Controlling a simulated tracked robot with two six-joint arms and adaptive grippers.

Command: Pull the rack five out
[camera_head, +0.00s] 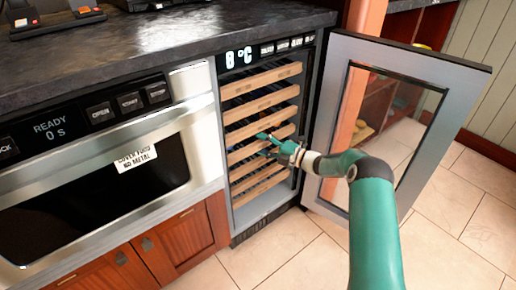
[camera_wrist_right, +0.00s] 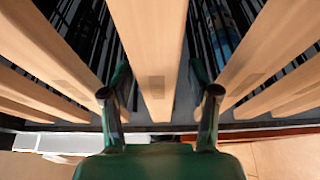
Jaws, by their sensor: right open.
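The wooden racks (camera_head: 262,103) are stacked one above another inside the open cooler, all about level at their fronts. My right gripper (camera_head: 268,144) is open at the front of the lower-middle racks. In the right wrist view, my right gripper (camera_wrist_right: 160,92) has one wooden rack front (camera_wrist_right: 152,45) between its spread fingers, with a gap on both sides. Other rack fronts run past outside the fingers. The gripper and arm hide part of the racks in the head view, so I cannot tell this rack's number for sure. My left gripper is out of view.
The cooler's glass door (camera_head: 392,120) stands open to the right, behind my right arm. A microwave drawer (camera_head: 110,170) is left of the cooler, under a dark countertop (camera_head: 150,32). The tiled floor (camera_head: 285,255) before the cooler is clear.

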